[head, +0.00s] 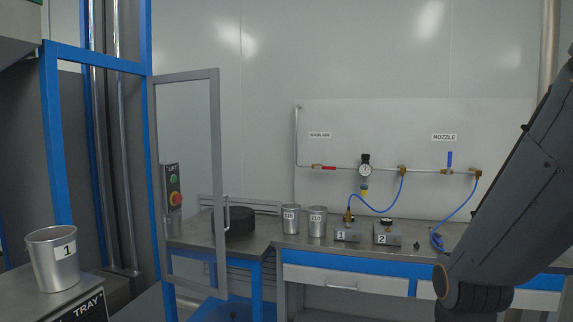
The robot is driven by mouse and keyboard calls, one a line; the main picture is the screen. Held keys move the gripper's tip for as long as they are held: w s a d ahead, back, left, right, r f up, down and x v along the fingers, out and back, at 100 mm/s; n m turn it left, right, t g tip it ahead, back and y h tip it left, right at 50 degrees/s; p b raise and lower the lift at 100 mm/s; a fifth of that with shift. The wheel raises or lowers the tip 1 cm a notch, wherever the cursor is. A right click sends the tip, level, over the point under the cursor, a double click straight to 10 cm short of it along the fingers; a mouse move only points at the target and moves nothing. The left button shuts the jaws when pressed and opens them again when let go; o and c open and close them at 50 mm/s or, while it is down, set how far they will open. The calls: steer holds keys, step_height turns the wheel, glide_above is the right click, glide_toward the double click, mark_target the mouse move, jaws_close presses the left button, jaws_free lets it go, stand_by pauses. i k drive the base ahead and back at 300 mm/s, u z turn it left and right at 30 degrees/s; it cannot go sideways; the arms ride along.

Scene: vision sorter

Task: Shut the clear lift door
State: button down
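The clear lift door (217,100) has a grey frame, a see-through panel and a small upright handle (227,212) on its right edge. It stands swung open, hinged along its left side to the blue lift frame (146,180). The lift opening to the left of it is uncovered. My arm comes in at the right side of the head view, well apart from the door. My gripper is outside the view.
A metal cup marked 1 (54,260) stands on the tray (92,310) at lower left. A lift control box (172,188) shows through the door. The bench behind holds a dark round block (235,223), two metal cups (316,222) and numbered boxes (347,233).

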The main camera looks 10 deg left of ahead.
mark_target(212, 74)
steer(key=z, duration=0.1)
steer(key=i, duration=1.15)
steer(key=u, duration=0.85)
